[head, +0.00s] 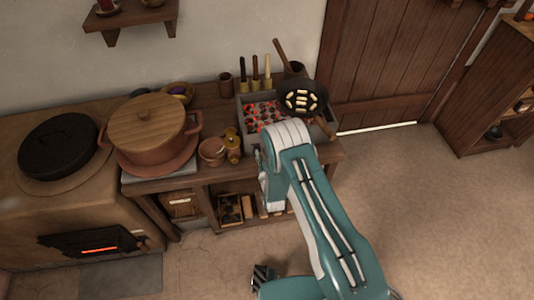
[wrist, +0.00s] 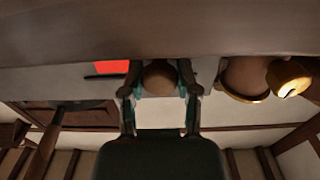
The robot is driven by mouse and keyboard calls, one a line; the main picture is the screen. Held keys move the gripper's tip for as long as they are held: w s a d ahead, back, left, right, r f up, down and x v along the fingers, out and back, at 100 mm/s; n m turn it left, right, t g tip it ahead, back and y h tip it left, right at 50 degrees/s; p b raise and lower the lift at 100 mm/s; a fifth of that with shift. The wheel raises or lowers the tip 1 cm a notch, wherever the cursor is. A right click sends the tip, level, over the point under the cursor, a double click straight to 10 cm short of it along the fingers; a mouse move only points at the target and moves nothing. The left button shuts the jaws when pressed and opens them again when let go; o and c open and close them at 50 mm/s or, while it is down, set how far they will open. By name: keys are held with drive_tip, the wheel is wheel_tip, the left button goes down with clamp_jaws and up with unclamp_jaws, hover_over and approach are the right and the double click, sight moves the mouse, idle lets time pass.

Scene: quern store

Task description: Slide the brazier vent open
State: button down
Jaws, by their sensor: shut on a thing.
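The brazier (head: 241,114) is a grey box of glowing coals on the wooden bench in the head view. In the wrist view, which looks upside down, its grey front (wrist: 207,72) runs across the top. A round brown knob (wrist: 158,76) stands at that front between my fingers. My gripper (wrist: 159,91) is shut on the knob, one finger on each side. A red glowing opening (wrist: 113,67) shows to the knob's left, with a dark strip below it. How far the vent is open I cannot tell. In the head view my arm hides the knob and the gripper.
A dark pan (head: 303,98) with pale pieces rests over the brazier's right part. A brass-coloured jar (head: 232,140) and a clay bowl (head: 212,151) stand just left of it. A large lidded pot (head: 150,143) is farther left. The floor (head: 430,210) to the right is clear.

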drive_tip(key=shift+a, duration=0.2)
drive_tip(key=c, duration=0.5)
unclamp_jaws()
drive_tip(key=shift+r, duration=0.1)
drive_tip(key=shift+o, duration=0.8)
drive_tip(key=shift+a, duration=0.25)
drive_tip(key=shift+s, duration=0.1)
drive_tip(key=shift+s+d, duration=0.2)
drive_tip(key=shift+d, duration=0.1)
drive_tip(key=v, duration=1.1)
drive_tip(key=shift+s, duration=0.2)
drive_tip(key=shift+a, duration=0.15)
